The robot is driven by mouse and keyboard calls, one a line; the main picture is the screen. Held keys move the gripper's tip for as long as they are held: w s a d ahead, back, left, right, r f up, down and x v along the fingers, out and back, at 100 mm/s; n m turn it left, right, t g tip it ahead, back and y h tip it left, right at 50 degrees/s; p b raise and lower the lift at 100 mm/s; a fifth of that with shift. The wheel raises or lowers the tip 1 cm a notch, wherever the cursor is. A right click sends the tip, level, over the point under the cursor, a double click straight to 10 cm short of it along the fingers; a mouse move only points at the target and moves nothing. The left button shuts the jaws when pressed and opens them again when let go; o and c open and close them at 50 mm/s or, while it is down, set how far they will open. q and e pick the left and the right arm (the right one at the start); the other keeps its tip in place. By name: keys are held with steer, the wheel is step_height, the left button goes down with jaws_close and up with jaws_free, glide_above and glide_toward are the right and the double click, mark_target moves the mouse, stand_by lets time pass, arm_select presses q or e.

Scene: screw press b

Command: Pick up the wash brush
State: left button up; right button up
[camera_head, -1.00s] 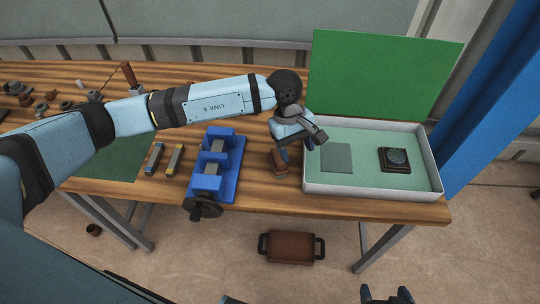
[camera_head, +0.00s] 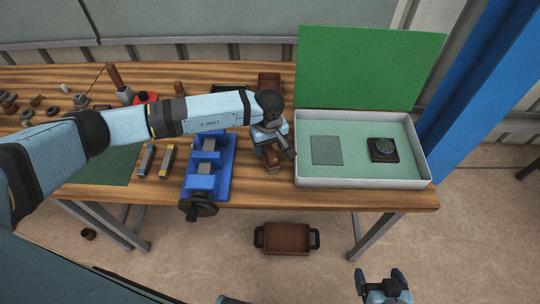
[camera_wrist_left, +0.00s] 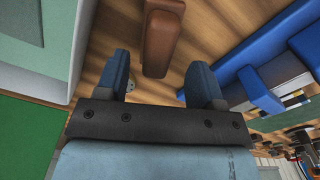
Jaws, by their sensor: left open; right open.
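A brown block-like object, which looks like the wash brush (camera_head: 271,157), is on the wooden table between the blue press and the white tray. Its bristles cannot be made out. It also shows large in the left wrist view (camera_wrist_left: 160,38), ahead of and between the fingers. My left gripper (camera_head: 273,147) is open above and around it in the head view and partly hides it. In the wrist view the left fingers (camera_wrist_left: 160,77) are apart with nothing between the tips. My right gripper (camera_head: 384,279) is open and empty, low in front of the table.
The blue screw press (camera_head: 205,170) stands left of the brush. The white tray (camera_head: 362,183) is close on the right, holding a dark square-based item (camera_head: 384,149), with a raised green panel (camera_head: 370,65) behind. A brown carrying box (camera_head: 286,239) is on the floor.

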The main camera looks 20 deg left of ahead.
mark_target(270, 151)
arm_select(q)
steer(key=shift+d+f+p, duration=0.2)
steer(key=shift+f+p, duration=0.1)
steer(key=shift+f, duration=1.45)
steer(key=c, duration=0.9)
steer(key=shift+c, duration=0.2)
steer(key=shift+r, duration=0.1)
steer(key=shift+r, duration=0.5)
step_height(270, 151, up, 19)
steer(key=b, duration=0.3)
